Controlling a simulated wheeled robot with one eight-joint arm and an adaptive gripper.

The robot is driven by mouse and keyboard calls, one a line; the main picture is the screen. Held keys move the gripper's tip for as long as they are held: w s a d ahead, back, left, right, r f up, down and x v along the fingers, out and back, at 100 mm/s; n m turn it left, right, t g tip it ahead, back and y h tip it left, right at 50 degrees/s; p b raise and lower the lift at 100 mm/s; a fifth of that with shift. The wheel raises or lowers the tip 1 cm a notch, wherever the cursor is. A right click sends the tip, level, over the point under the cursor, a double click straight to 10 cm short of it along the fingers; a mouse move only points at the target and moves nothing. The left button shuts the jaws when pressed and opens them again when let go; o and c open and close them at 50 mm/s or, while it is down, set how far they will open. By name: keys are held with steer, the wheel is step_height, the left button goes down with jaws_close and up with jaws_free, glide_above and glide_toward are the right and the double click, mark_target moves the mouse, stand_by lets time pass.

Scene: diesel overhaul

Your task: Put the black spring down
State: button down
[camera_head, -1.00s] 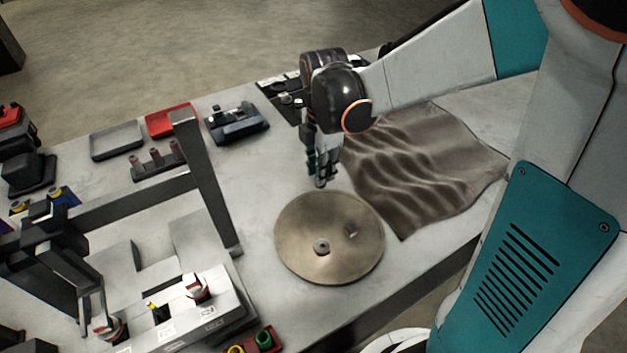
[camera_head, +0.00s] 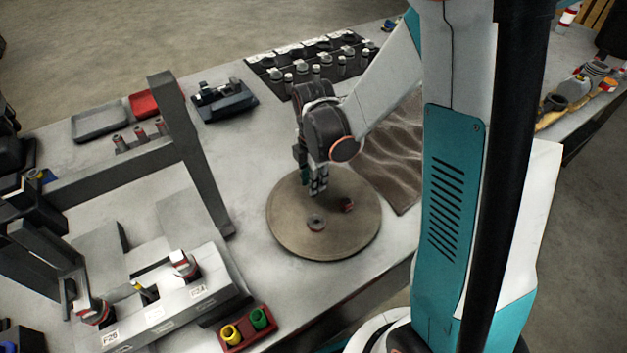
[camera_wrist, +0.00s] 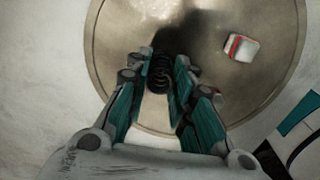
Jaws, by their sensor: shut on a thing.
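The black spring (camera_wrist: 159,72) shows in the wrist view between the two teal fingers of my gripper (camera_wrist: 160,75). My gripper is shut on it. Behind the spring in that view is the round brownish metal plate (camera_wrist: 115,40). In the head view my gripper (camera_head: 312,188) points down over the back part of the round plate (camera_head: 300,238). The spring cannot be made out in the head view. I cannot tell whether the spring touches the plate.
A dark press frame (camera_head: 190,150) stands to the left, and a red tray (camera_head: 245,328) with yellow and green pieces lies in front.

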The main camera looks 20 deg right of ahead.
steer(key=c, duration=1.4)
jaws_free()
step_height(320, 180, up, 12)
steer(key=p, duration=0.3)
steer(key=s+r+m+t, duration=0.7)
steer(key=s+r+m, duration=0.5)
steer(key=m, duration=0.8)
steer(key=shift+s, duration=0.75)
steer(key=shift+a, duration=0.1)
